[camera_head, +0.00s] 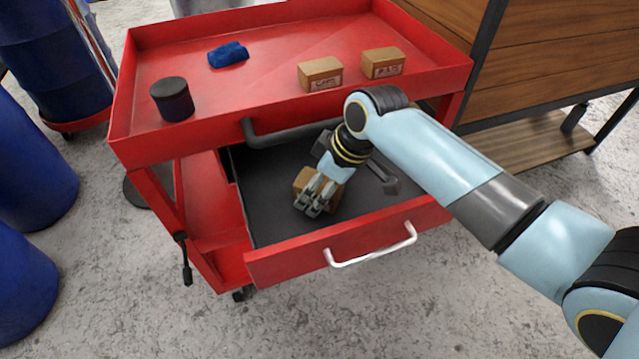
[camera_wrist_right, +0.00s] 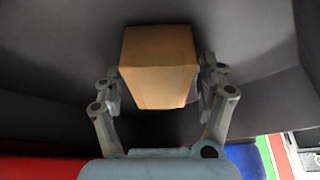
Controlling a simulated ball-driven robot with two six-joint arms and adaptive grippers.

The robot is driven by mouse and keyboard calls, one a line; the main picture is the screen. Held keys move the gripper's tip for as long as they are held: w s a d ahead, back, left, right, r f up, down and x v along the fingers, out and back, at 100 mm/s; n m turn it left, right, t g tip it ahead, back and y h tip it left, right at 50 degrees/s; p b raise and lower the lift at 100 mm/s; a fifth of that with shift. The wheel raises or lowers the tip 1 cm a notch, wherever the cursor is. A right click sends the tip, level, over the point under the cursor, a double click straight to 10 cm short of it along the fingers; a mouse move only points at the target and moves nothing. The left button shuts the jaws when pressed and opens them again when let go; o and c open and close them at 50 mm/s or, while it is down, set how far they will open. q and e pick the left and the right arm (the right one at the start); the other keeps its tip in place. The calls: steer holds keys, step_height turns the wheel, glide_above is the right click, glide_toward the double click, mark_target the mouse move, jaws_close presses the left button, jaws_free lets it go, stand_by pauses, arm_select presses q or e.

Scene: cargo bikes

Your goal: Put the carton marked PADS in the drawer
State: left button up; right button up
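A brown carton (camera_head: 313,184) is in the open drawer (camera_head: 283,223) of the red cart, toward its left side. My right gripper (camera_head: 315,200) reaches down into the drawer with its fingers at this carton. In the right wrist view the carton (camera_wrist_right: 160,70) sits between the two fingers (camera_wrist_right: 160,90), which appear closed against its sides. No marking shows on this carton. Two more cartons stand on the cart's top tray: one labelled like CAPS (camera_head: 320,75) and one (camera_head: 383,63) whose label is too small to read surely. My left gripper is not in view.
The red top tray (camera_head: 270,40) also holds a black cylindrical can (camera_head: 172,99) and a blue cloth (camera_head: 228,54). Dark grey tools (camera_head: 383,178) lie in the drawer's right part. Blue barrels (camera_head: 30,160) stand at left, and a wooden cabinet (camera_head: 560,50) at right.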

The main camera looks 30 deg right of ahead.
steer(key=p+v, duration=0.3)
steer(key=v, duration=0.9)
steer(key=shift+r, duration=0.15)
